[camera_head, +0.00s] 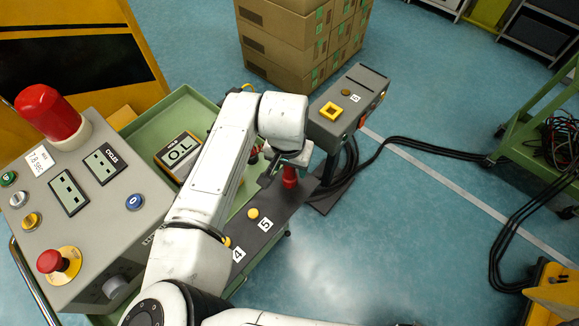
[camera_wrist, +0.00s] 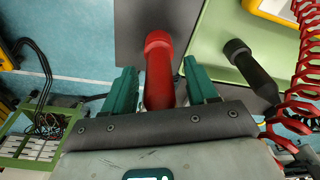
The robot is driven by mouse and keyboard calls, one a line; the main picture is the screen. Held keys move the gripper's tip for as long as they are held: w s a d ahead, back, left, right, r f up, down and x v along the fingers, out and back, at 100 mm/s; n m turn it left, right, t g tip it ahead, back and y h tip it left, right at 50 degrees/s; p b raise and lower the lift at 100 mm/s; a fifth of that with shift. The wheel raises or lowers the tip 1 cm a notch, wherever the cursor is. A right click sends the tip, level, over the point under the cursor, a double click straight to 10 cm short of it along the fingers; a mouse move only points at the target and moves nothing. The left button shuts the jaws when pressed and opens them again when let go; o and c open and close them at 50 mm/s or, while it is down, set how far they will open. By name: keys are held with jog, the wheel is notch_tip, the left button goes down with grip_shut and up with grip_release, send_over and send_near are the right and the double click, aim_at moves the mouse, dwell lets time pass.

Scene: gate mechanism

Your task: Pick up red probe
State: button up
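The red probe (camera_head: 290,177) stands at the far end of the dark grey panel marked 4 and 5 (camera_head: 259,217). In the wrist view the red probe (camera_wrist: 158,70) lies between the two teal fingers of my gripper (camera_wrist: 160,88), its lower part hidden by the gripper body. My gripper is open around it, with a narrow gap showing on each side. In the head view my gripper (camera_head: 286,166) is just above and beside the probe, mostly hidden by my white wrist.
A black probe (camera_wrist: 250,68) lies right of my gripper, beside a red coiled cable (camera_wrist: 306,55). A yellow meter reading OL (camera_head: 180,150) sits in the green tray (camera_head: 150,128). A grey box with a yellow square button (camera_head: 330,110) stands close beyond my wrist.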

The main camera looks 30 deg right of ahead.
grip_shut()
dwell(0.3)
jog(key=shift+r, duration=0.15)
